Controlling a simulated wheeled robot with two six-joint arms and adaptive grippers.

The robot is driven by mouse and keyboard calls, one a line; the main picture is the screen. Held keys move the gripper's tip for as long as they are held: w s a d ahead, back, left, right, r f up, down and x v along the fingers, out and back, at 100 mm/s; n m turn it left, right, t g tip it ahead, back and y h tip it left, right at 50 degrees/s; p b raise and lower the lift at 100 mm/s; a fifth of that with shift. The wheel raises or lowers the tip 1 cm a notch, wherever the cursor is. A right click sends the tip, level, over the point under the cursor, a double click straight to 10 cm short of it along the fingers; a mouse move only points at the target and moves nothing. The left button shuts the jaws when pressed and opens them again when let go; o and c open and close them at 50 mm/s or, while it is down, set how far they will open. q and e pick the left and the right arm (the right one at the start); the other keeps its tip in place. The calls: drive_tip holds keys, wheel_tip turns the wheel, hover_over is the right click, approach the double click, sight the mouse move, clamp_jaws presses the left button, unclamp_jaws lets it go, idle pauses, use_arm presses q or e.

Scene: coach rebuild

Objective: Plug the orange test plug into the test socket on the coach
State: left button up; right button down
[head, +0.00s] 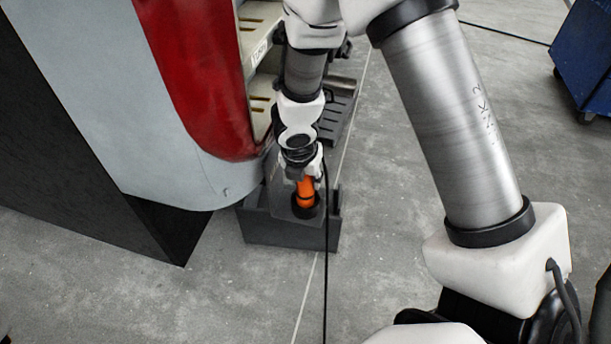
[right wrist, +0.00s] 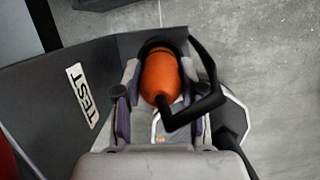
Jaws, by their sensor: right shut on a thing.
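The orange test plug (head: 305,190) is held in my right gripper (head: 302,172), pointing down with its black end lowest. In the right wrist view the plug (right wrist: 160,76) sits between the two fingers of the gripper (right wrist: 157,108), and a black bent piece crosses beside it. The plug shows over or within a dark grey box (head: 290,236) by the coach's front; I cannot tell whether it touches the box. A white TEST label (right wrist: 82,95) is on a dark grey surface left of the plug. I cannot make out the test socket. My left gripper is out of view.
The coach (head: 190,90), grey and red, stands on the left with a step opening (head: 262,60). A black cable (head: 326,270) runs down past the box. A blue cabinet (head: 585,60) stands at the far right. The concrete floor is clear in front.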

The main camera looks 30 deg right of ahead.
drive_tip(key=shift+f+b, duration=0.55)
drive_tip(key=shift+f, duration=0.05)
idle(0.3)
drive_tip(key=shift+r, duration=0.1)
drive_tip(key=shift+f+b, duration=0.5)
drive_tip(key=shift+f, duration=0.15)
idle(1.1)
drive_tip(key=c, duration=0.9)
unclamp_jaws()
drive_tip(key=shift+c, duration=0.2)
drive_tip(key=p+v, duration=1)
drive_tip(key=v, duration=0.1)
drive_tip(key=shift+p, duration=0.3)
